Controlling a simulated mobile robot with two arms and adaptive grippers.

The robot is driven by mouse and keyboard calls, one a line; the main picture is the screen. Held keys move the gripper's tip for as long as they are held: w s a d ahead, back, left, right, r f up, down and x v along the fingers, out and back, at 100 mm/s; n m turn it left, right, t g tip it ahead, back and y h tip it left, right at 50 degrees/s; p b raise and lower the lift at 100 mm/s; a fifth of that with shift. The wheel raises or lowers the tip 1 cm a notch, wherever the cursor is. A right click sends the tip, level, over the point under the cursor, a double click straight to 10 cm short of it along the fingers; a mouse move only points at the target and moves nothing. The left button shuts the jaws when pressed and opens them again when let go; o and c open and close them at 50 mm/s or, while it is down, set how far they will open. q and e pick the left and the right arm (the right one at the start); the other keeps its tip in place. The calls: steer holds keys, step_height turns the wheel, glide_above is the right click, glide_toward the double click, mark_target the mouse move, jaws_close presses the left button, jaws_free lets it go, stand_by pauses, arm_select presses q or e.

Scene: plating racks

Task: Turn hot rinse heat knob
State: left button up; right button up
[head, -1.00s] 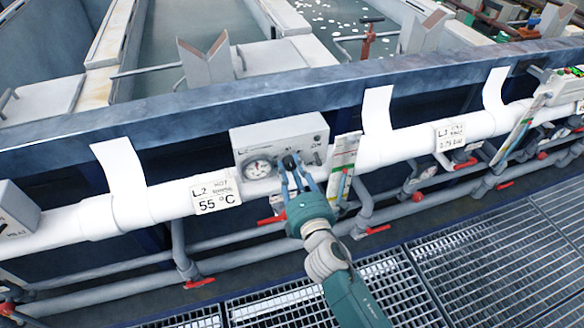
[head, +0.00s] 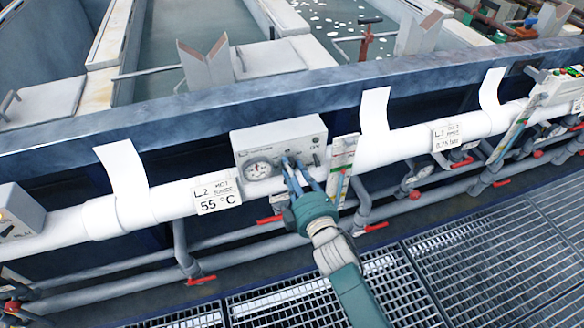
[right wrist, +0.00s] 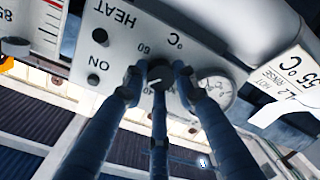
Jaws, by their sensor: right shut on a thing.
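The grey hot rinse control box (head: 300,133) sits on the white pipe, beside the tag "L2 hot rinse 55 °C" (head: 217,195). In the right wrist view its panel (right wrist: 112,50) shows upside down, with the word HEAT and a scale. The dark round heat knob (right wrist: 158,76) shows there between the finger ends. My right gripper (right wrist: 158,80) is shut on the knob. In the head view my right gripper (head: 293,166) reaches up to the box front and its fingers hide the knob. My left gripper is not in view.
A round dial gauge (head: 258,169) is left of the knob, and it also shows in the right wrist view (right wrist: 217,88). A small ON button (right wrist: 93,79) is on the panel. A strip gauge (head: 342,168) stands close right of my fingers. Pipes with red valve handles (head: 200,280) run below.

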steer(key=shift+f+m+y+p, duration=0.1)
steer(key=shift+m+y+p, duration=0.2)
steer(key=shift+m, duration=1.85)
steer(key=shift+f+m+y+p, duration=0.1)
steer(key=shift+m+p, duration=0.3)
steer(key=shift+m, duration=1.75)
steer(key=o, duration=1.1)
steer(key=shift+r, duration=0.1)
steer(key=shift+o, duration=0.2)
steer(key=shift+s+d, duration=0.1)
steer(key=v, duration=1.1)
steer(key=shift+s+d, duration=0.2)
steer(key=shift+s, duration=0.15)
